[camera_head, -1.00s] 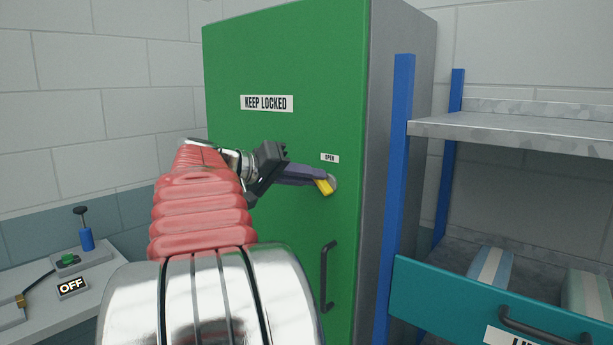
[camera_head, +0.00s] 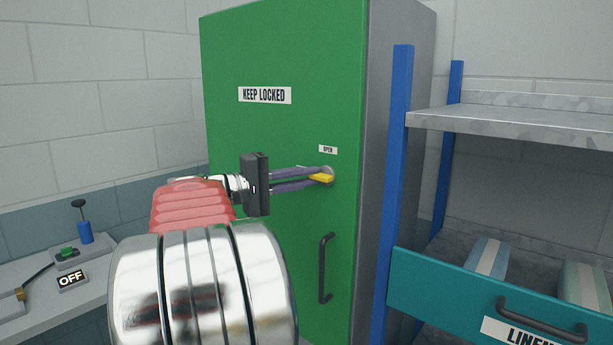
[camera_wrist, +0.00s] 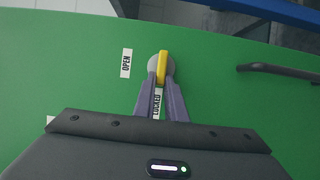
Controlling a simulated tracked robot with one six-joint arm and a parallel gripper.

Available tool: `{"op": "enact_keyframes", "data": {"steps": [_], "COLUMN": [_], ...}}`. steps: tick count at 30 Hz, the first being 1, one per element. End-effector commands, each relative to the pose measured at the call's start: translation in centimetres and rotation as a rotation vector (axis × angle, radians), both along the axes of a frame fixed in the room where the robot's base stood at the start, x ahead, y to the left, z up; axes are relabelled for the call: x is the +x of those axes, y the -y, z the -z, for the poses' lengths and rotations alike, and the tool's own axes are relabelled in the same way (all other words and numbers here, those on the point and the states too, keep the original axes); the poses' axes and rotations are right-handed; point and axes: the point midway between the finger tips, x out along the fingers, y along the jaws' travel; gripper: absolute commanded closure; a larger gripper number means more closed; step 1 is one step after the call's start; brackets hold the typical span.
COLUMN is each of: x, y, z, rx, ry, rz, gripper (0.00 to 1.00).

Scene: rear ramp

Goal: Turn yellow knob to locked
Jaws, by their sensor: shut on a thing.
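The yellow knob (camera_head: 321,178) sits on a grey round base on the green cabinet door (camera_head: 285,50). It lies nearly level in the head view. In the wrist view the yellow bar (camera_wrist: 163,66) lines up with the LOCKED label (camera_wrist: 157,103), which shows between my fingers. The OPEN label (camera_head: 328,150) is above the knob in the head view and left of it in the wrist view (camera_wrist: 126,63). My gripper (camera_wrist: 162,78) has its purple fingers shut on the knob, one on each side. The fingers partly hide the knob's base.
A black door handle (camera_head: 326,268) is below the knob. A blue-posted shelf (camera_head: 395,170) with a teal linen drawer (camera_head: 440,290) stands to the right. A bench (camera_head: 60,315) with an OFF sign (camera_head: 72,278) and a blue plunger is at left.

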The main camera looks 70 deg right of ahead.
Motion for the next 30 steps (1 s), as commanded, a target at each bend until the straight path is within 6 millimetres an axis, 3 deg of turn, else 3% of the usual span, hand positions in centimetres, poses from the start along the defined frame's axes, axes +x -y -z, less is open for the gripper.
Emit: {"op": "enact_keyframes", "data": {"steps": [14, 15, 23, 30], "x": [-0.25, -0.25, -0.15, -0.06], "y": [-0.03, -0.03, -0.01, -0.01], "z": [0.55, 0.55, 0.36, 0.23], "rx": [0.018, 0.018, 0.014, 0.012], "ry": [-0.020, -0.020, -0.020, -0.020], "rz": [0.008, 0.008, 0.004, 0.002], "gripper": [1.00, 0.88, 0.70, 0.70]}}
